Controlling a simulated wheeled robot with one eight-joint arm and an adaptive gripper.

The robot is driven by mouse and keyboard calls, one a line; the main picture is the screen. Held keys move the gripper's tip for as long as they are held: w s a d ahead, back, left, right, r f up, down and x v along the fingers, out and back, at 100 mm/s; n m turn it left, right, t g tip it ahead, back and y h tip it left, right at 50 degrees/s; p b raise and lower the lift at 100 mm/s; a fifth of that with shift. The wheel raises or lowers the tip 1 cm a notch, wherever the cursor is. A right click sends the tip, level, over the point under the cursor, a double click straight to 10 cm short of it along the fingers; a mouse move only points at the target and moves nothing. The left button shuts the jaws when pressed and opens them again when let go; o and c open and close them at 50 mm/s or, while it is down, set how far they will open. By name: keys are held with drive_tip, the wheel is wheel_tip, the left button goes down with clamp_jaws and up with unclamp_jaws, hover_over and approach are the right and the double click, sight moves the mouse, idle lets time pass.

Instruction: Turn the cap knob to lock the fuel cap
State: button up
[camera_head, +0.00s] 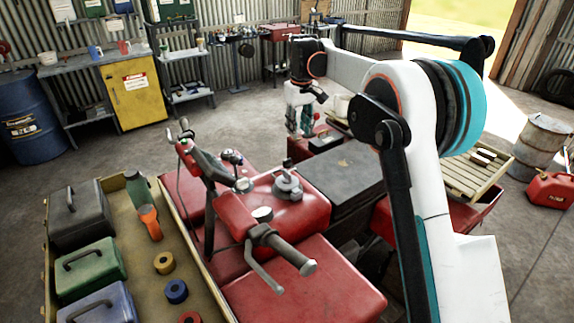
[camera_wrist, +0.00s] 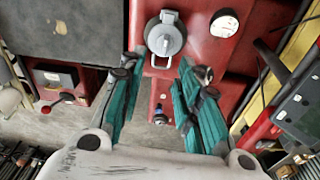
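The fuel cap (camera_head: 287,187) is a grey round cap with a raised knob on top, on the red tank of the quad (camera_head: 310,200). In the wrist view the cap (camera_wrist: 165,40) is at top centre, with its knob (camera_wrist: 168,17) near the picture's top edge. My gripper (camera_head: 301,128) hangs above the quad, behind the cap in the head view and apart from it. In the wrist view my gripper (camera_wrist: 159,68) has its two teal fingers spread wide, with nothing between them. The cap lies just beyond the fingertips in that view.
The quad's handlebar (camera_head: 280,248) and a round gauge (camera_head: 262,214) are near the cap. A black seat (camera_head: 345,172) lies to its right. A wooden tray (camera_head: 205,262) with cases and tape rolls stands at left. A pallet-like rack (camera_head: 462,172) is at right.

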drive_tip(key=g+p, duration=0.1)
drive_tip(key=p, duration=0.1)
hover_over(287, 171)
wheel_tip(287, 171, down, 6)
drive_tip(key=shift+n, duration=0.5)
wheel_tip(287, 171, down, 14)
drive_tip(key=shift+s+f+b, duration=0.15)
drive_tip(key=shift+f+b, duration=0.1)
drive_tip(key=shift+b, duration=0.6)
clamp_jaws()
